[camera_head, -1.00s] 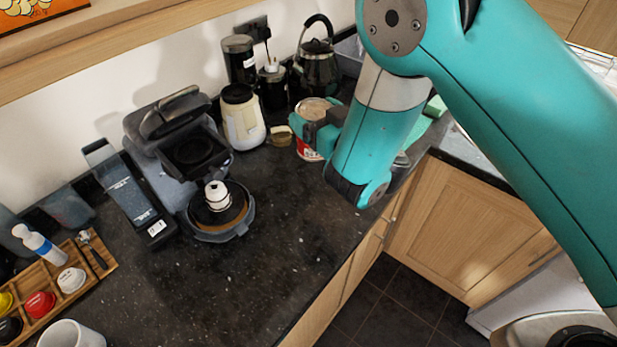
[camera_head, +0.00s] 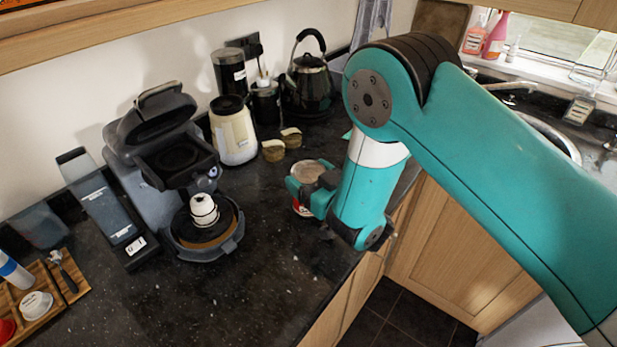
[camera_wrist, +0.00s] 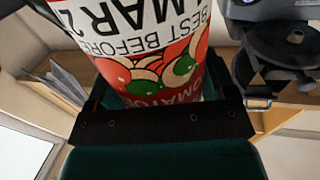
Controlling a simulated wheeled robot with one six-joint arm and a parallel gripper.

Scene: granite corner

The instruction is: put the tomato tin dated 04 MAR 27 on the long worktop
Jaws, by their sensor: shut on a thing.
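My gripper (camera_head: 312,190) is shut on a tomato tin (camera_head: 301,209) with a pale top and a red label. The tin is upright over the dark speckled worktop (camera_head: 262,285), near its front edge; I cannot tell whether its base touches. In the wrist view the tin (camera_wrist: 165,72) fills the space between the jaws. Its label appears upside down, with tomato pictures, "BEST BEFORE" and "MAR 2"; the day and the end of the year are not readable.
A coffee machine (camera_head: 160,150) stands left of the tin. A cream canister (camera_head: 234,135), two small tan pots (camera_head: 273,151) (camera_head: 291,138) and a black kettle (camera_head: 309,85) stand behind it. The worktop in front of the coffee machine is clear. A sink (camera_head: 548,135) is at right.

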